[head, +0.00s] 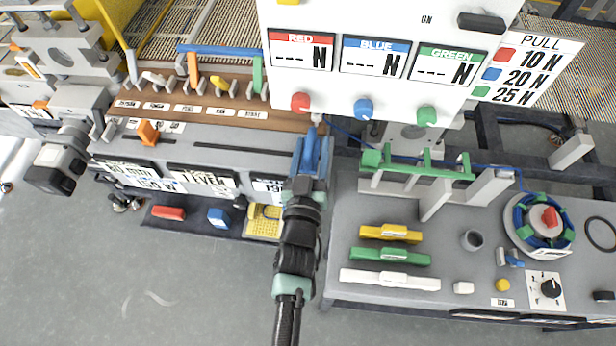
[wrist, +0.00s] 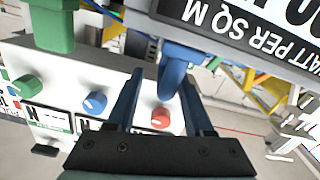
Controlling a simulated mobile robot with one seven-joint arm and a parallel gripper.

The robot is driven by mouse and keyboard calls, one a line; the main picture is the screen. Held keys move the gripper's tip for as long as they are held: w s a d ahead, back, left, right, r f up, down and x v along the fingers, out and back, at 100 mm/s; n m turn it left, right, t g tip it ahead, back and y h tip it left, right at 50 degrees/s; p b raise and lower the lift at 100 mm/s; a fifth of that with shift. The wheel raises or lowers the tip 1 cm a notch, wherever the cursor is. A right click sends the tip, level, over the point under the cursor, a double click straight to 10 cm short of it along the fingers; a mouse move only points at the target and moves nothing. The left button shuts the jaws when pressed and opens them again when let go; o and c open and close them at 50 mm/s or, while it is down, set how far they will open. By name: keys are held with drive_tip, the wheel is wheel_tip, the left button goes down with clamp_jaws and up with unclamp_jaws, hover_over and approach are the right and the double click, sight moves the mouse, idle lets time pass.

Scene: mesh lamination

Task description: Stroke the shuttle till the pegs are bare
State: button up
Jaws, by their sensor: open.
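No part is marked as the shuttle; an orange block (head: 148,132) on the grey slotted rail (head: 225,150) may be it. Behind it, a brown board (head: 220,102) carries labelled grey hooks or pegs. An orange piece (head: 193,72), a yellow piece (head: 216,83) and a green piece (head: 258,75) are at them; their exact seating is unclear. My gripper (head: 312,142) is at the rail's right end, below the big panel. In the wrist view my gripper (wrist: 160,75) is open, with a curved blue handle (wrist: 172,80) at its fingertips, apparently between them; contact is unclear.
A white panel (head: 385,20) with red (head: 300,102), blue (head: 363,108) and green (head: 427,116) knobs stands close beyond my gripper. A grey table (head: 345,225) at right holds yellow, green and white bars and a spool (head: 540,222). The floor at left front is open.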

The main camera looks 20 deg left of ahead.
drive_tip(key=b+v, duration=0.2)
drive_tip(key=v, duration=0.9)
drive_tip(key=shift+w+d+r, duration=0.1)
drive_tip(key=w+d+r+m+t, duration=0.15)
drive_tip(key=w+r, duration=0.25)
drive_tip(key=r, duration=0.6)
drive_tip(key=w+d+r+t+h+b, duration=0.1)
drive_tip(key=w+r+t, duration=0.15)
drive_tip(key=r, duration=0.85)
drive_tip(key=w+d+r+t, duration=0.15)
drive_tip(key=w+r, duration=0.25)
drive_tip(key=r, duration=0.6)
drive_tip(key=s+d+r+m+t+h, duration=0.2)
drive_tip(key=s+d+r, duration=0.2)
drive_tip(key=r, duration=0.8)
drive_tip(key=s+d+r+m+t+h+b, duration=0.1)
drive_tip(key=s+d+r, duration=0.3)
drive_tip(key=r, duration=0.8)
drive_tip(key=shift+s+r+m+t+h, duration=0.2)
drive_tip(key=shift+s+m+t+h, duration=0.45)
drive_tip(key=shift+s, duration=0.55)
